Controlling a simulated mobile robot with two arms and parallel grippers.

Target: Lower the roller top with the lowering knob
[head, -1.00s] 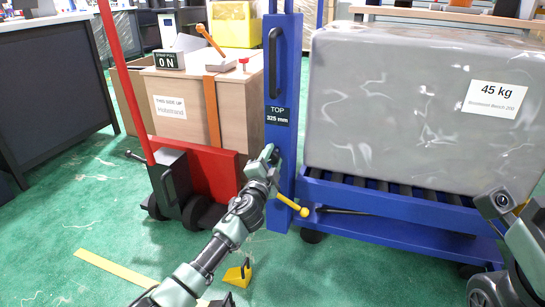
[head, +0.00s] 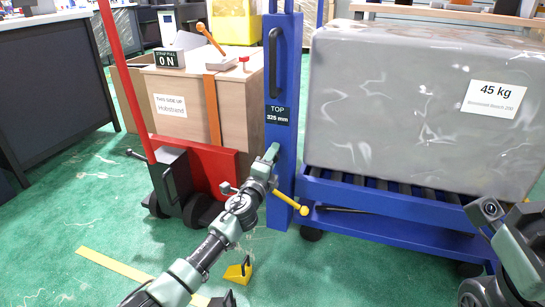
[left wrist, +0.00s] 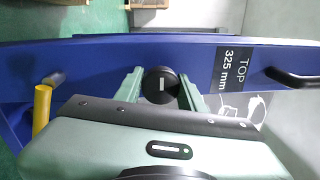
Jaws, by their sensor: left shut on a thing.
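The lowering knob (left wrist: 160,86) is a round black knob with a pale mark, on the blue post (left wrist: 110,60). My left gripper (left wrist: 162,88) has a finger on either side of it and is shut on it. In the head view my left gripper (head: 268,160) is at the post (head: 283,80), below the sign (head: 278,116) reading TOP 325 mm, and it hides the knob. The roller top (head: 400,199) carries a large grey wrapped block (head: 425,110) labelled 45 kg. My right arm is at the lower right; its fingertips are not visible.
A yellow-ended lever (head: 290,203) sticks out low on the post, close to my left arm. A red hand truck (head: 215,165) with a strapped wooden crate (head: 180,105) stands to the left. A yellow wedge (head: 238,272) lies on the green floor. A black handle (head: 274,62) is higher on the post.

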